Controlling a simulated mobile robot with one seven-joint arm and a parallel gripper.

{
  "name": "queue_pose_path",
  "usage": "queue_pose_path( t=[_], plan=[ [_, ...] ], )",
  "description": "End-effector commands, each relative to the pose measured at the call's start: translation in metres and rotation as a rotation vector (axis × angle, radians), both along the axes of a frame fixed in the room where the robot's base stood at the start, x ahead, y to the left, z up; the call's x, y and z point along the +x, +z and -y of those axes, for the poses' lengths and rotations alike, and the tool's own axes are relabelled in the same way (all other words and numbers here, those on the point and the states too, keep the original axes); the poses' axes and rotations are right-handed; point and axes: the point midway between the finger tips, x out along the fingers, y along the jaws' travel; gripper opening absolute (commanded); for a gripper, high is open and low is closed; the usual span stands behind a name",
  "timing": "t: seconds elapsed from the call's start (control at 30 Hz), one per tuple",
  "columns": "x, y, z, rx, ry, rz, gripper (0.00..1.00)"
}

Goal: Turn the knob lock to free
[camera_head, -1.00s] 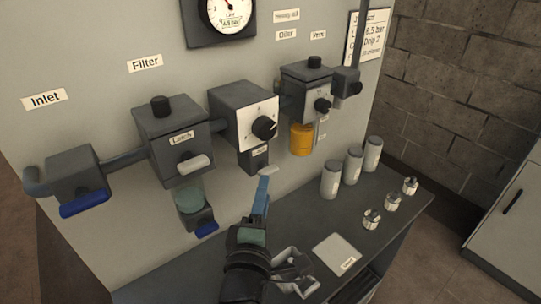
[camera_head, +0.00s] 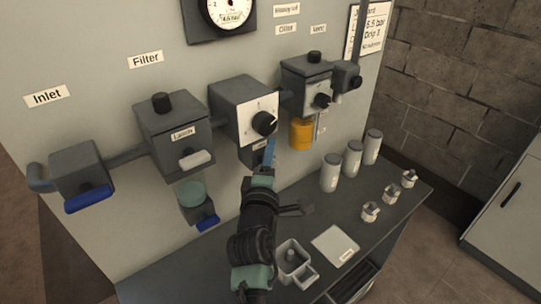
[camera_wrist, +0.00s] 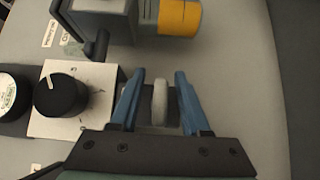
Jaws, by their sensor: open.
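The regulator box (camera_head: 243,108) has a white dial face and a black knob (camera_head: 264,123). The knob (camera_wrist: 60,95) also shows in the wrist view, left of my gripper. A pale rounded lever (camera_wrist: 160,102), which looks like the knob lock, stands between the two blue fingers. In the head view my gripper (camera_head: 269,152) is just below the regulator knob and hides this lever. My gripper (camera_wrist: 160,78) is open, with a finger on each side of the lever and a gap to each. Whether the fingertips touch the panel behind, I cannot tell.
The filter box (camera_head: 172,122) with a pale latch lever (camera_head: 196,160) is to the left. The orange bowl (camera_head: 301,134) hangs close on the right.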

Motion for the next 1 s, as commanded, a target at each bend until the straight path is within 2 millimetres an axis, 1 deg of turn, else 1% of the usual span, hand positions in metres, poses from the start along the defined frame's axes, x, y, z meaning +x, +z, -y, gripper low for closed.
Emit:
queue_pose_path(
  t=[0.07,0.1,0.17,0.3,0.33,0.73,1.0],
  plan=[
    [-0.0002,0.0,0.0,0.0,0.0,0.0,0.45],
    [-0.0002,0.0,0.0,0.0,0.0,0.0,0.38],
    [-0.0003,0.0,0.0,0.0,0.0,0.0,0.27],
    [-0.0003,0.0001,-0.0001,0.0,0.0,0.0,0.01],
    [-0.0004,0.0,-0.0002,0.0,0.0,0.0,0.0],
    [-0.0004,0.0015,-0.0003,0.01,0.0,-0.008,0.0],
    [-0.0007,0.0052,0.0004,0.102,-0.001,-0.077,0.0]
  ],
)
